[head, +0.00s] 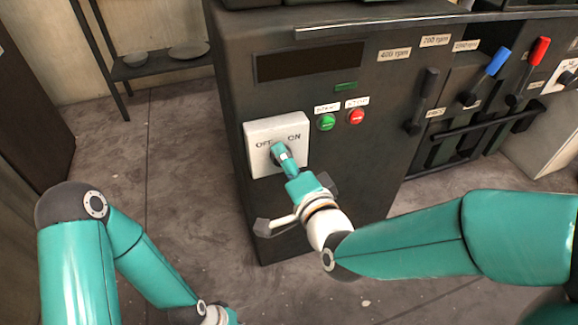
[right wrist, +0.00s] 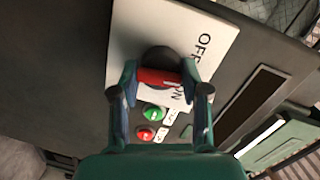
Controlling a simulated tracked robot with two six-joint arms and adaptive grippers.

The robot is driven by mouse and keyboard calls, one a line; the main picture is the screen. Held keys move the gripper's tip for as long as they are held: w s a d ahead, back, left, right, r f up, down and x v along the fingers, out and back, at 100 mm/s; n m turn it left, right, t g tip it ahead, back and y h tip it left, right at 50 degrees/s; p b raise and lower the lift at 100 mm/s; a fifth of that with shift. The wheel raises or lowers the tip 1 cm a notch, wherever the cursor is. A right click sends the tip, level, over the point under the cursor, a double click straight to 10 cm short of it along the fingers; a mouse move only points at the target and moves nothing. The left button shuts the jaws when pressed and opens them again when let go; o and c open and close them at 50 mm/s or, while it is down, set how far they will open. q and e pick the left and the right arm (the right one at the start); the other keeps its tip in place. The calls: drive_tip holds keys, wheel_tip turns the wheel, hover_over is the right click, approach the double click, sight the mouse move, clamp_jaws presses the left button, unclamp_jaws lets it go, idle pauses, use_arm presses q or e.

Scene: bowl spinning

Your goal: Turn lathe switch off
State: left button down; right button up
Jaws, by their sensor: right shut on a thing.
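The lathe switch is a white plate (head: 262,131) marked OFF on the left and ON on the right, low on the front of the dark machine. It also shows in the right wrist view (right wrist: 128,38). A dark round base (right wrist: 158,58) with a red switch handle (right wrist: 160,78) sits on it. My right gripper (head: 281,153) is at the plate, its fingers shut on the red handle, one on each side. In the head view the gripper hides most of the handle, so its exact angle is hard to tell.
A green button (head: 326,122) and a red button (head: 356,116) lie right of the plate. Levers with black, blue (head: 498,62) and red (head: 539,50) grips stand further right. A dark shelf (head: 160,66) with plates is at the back left. The floor between is clear.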

drive_tip(key=n, duration=0.3)
drive_tip(key=shift+a+h+b, duration=0.15)
drive_tip(key=shift+h+b, duration=0.15)
drive_tip(key=shift+b, duration=0.05)
drive_tip(key=shift+n, duration=1.8)
drive_tip(key=o, duration=1.1)
drive_tip(key=shift+a+h, duration=0.1)
drive_tip(key=shift+h, duration=0.2)
drive_tip(key=shift+r, duration=0.1)
drive_tip(key=shift+r, duration=0.35)
wheel_tip(320, 180, up, 9)
drive_tip(key=shift+f, duration=0.1)
